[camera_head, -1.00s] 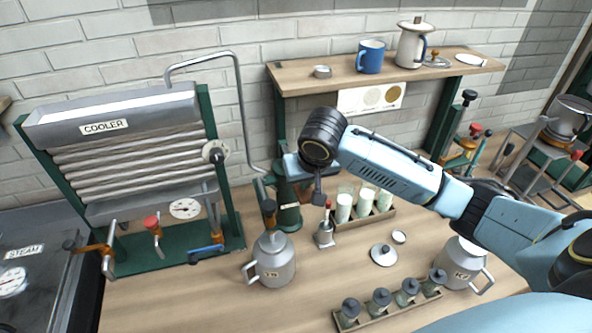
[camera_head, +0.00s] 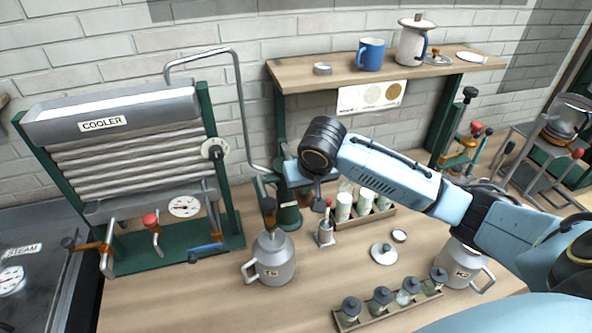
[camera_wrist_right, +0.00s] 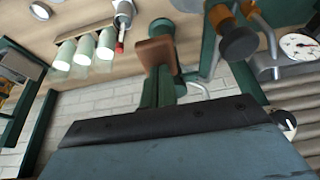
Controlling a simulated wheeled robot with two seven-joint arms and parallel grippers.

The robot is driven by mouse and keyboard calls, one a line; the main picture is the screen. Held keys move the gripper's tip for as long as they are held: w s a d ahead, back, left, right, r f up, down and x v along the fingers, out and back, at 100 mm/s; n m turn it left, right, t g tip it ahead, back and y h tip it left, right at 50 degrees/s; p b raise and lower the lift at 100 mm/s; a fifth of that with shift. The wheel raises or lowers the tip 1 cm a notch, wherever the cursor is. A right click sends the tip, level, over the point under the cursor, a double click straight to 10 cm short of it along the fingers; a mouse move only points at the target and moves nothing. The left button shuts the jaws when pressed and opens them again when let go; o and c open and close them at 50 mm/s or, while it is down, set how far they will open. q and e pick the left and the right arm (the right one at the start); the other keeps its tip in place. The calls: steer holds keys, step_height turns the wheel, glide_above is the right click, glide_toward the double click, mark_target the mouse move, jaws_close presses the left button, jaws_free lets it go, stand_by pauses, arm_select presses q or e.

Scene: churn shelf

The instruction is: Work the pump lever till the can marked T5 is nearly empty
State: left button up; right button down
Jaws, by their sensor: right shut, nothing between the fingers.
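The can marked T5 (camera_head: 272,262), grey metal with a side handle, stands on the bench below an orange-and-black tap (camera_head: 269,212). Its fill level cannot be seen. The green pump-like column (camera_head: 289,212) stands just behind and right of it. My right gripper (camera_head: 318,203) points down, shut and empty, just right of this column. A brown block (camera_wrist_right: 155,52), perhaps the lever's handle, shows beside the green post in the right wrist view. I cannot tell whether my fingers touch it. My left gripper is not in view.
A small red-topped metal bottle (camera_head: 325,232) and a rack of white-filled glasses (camera_head: 365,205) stand close to my right gripper. The cooler (camera_head: 103,123) is at left, a shelf (camera_head: 440,75) behind. Can K2 (camera_head: 462,265) and a jar tray (camera_head: 350,322) are in front at right.

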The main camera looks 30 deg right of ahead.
mark_target(307, 198)
step_height(307, 198, down, 5)
steer(key=shift+s+r+p, duration=0.1)
steer(key=shift+r+p, duration=0.1)
steer(key=shift+p, duration=0.4)
step_height(307, 198, up, 8)
steer(key=shift+f, duration=0.15)
stand_by(0.4)
stand_by(0.4)
